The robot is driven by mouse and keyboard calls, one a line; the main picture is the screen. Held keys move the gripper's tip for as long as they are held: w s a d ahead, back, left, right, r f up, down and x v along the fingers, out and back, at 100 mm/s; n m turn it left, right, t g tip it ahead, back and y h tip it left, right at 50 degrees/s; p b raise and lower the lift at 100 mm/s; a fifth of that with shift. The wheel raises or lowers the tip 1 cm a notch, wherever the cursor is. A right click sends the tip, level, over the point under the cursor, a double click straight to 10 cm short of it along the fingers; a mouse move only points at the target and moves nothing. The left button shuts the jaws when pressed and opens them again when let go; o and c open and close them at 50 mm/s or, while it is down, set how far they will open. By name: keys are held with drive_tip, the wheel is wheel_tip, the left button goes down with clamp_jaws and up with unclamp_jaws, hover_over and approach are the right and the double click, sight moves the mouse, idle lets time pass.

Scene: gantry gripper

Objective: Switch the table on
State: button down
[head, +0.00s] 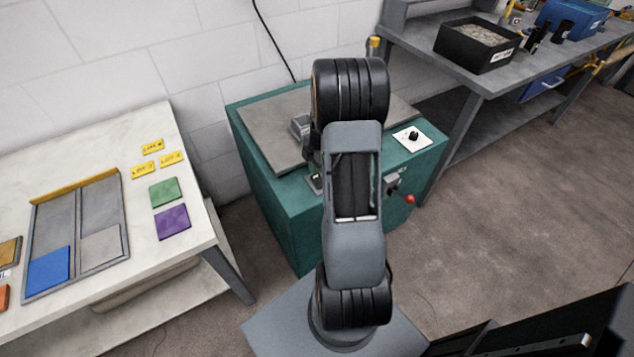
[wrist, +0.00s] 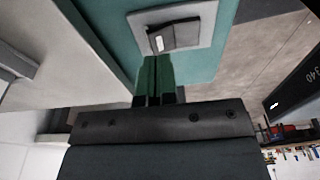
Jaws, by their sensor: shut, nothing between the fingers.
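The teal table (head: 270,190) with a grey top plate (head: 265,125) stands against the wall, partly hidden by my arm in the head view. A black rocker switch (wrist: 178,36) with a small white mark sits on a grey plate (wrist: 135,22) on the teal surface in the wrist view. My gripper (wrist: 155,58) is shut and empty, its green-dark fingertips pointing at the switch's lower edge. I cannot tell whether they touch it. In the head view my arm hides most of the gripper. A black rotary knob (head: 413,135) on a white plate sits at the table's right.
A lever with a red ball (head: 409,199) sticks out from the table's front. A white bench (head: 120,270) with coloured tiles stands at left. A grey workbench (head: 450,65) with a black bin (head: 477,46) stands at right. The floor (head: 520,180) between is clear.

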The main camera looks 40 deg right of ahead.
sight(316, 176)
drive_tip(key=shift+f+b, duration=1.1)
drive_tip(key=shift+f, duration=0.2)
idle(0.4)
drive_tip(key=shift+r, duration=0.15)
drive_tip(key=shift+r+p, duration=2.15)
drive_tip(key=shift+r, duration=1.3)
